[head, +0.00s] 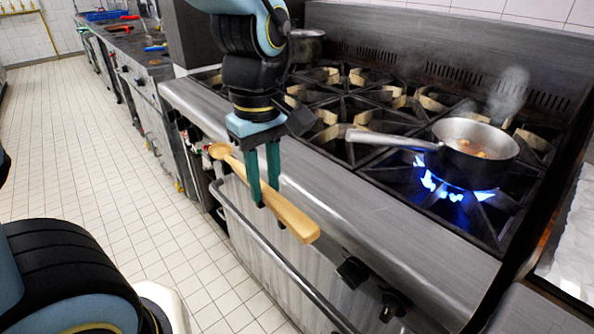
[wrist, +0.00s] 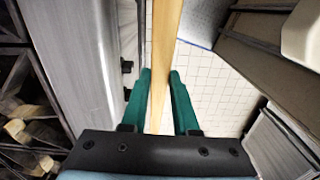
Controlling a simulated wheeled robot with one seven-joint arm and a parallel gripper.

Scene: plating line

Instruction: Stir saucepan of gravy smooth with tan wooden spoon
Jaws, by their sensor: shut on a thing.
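A tan wooden spoon (head: 285,212) is held between the green fingers of my gripper (head: 270,203), in front of the stove's front edge and above the floor. Its bowl end points to the upper left and its handle end to the lower right. In the wrist view the spoon (wrist: 164,60) runs up between the fingertips of my gripper (wrist: 160,75). The saucepan (head: 470,151) stands on a lit burner at the right of the stove, with its handle pointing left. Brown lumps show inside it and steam rises. My gripper is well to the left of the saucepan.
The stove top (head: 350,125) has several black grates, and blue flame (head: 440,187) burns under the saucepan. A rail (head: 285,262) and knobs (head: 352,272) stick out from the stove front. Another pot (head: 306,46) stands at the back left. The tiled floor (head: 130,190) is clear.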

